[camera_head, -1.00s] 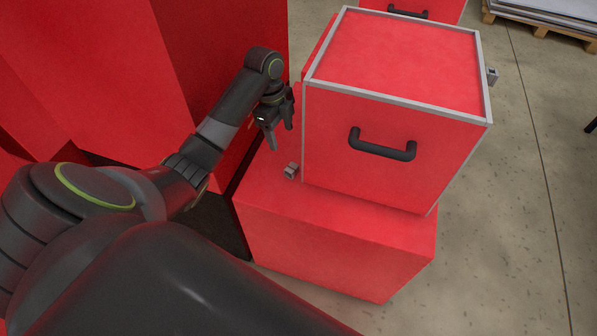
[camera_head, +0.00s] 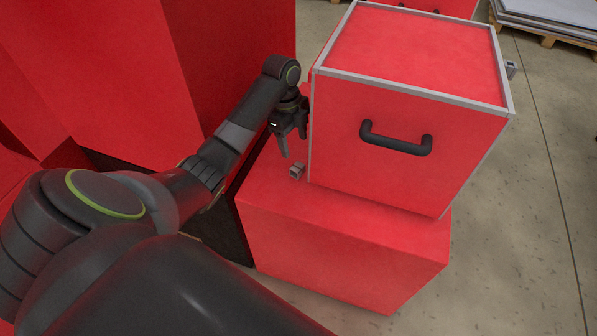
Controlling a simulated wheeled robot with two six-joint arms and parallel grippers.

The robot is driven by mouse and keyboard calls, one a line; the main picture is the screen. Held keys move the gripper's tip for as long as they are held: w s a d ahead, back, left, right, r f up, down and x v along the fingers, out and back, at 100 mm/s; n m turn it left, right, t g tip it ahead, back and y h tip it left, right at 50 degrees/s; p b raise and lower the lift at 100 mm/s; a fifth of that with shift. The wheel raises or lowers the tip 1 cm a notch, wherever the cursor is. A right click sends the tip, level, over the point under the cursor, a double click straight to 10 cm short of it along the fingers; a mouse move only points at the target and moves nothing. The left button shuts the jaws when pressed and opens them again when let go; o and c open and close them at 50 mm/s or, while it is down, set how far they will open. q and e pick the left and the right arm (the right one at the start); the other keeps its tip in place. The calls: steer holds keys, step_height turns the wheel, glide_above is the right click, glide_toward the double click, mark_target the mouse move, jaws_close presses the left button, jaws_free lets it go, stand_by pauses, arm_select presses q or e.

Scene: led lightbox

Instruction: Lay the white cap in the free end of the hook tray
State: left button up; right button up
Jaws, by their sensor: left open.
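I see neither a white cap nor a hook tray in the head view. My left gripper (camera_head: 294,147) hangs beside the left edge of a red box, its fingers pointing down and apart, with nothing seen between them. A small grey metal piece (camera_head: 297,172) is just below its fingertips, near the foot of the box; I cannot tell whether it is fixed to the box. My right gripper is not in view.
The red box (camera_head: 400,105) has grey edge strips and a black handle (camera_head: 396,139). It stands on a wider red block (camera_head: 340,245). Tall red panels (camera_head: 230,60) stand close behind my left arm. A loaded pallet (camera_head: 550,35) lies at the far right; concrete floor is bare there.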

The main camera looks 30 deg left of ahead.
mark_target(297, 166)
arm_select(q)
steer(key=f, duration=0.4)
steer(key=shift+d, duration=0.3)
steer(key=shift+s+d+f+b, duration=0.15)
steer(key=shift+f+b, duration=0.1)
steer(key=shift+f, duration=0.65)
steer(key=shift+d+f+b, duration=0.1)
steer(key=shift+f+b, duration=0.1)
steer(key=shift+f, duration=0.7)
steer(key=shift+s+d+f+b, duration=0.15)
steer(key=shift+f+b, duration=0.1)
steer(key=shift+f, duration=0.65)
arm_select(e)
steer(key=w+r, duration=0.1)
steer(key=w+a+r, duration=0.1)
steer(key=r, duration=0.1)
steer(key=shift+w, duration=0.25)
arm_select(q)
steer(key=shift+r, duration=0.1)
steer(key=c, duration=1.1)
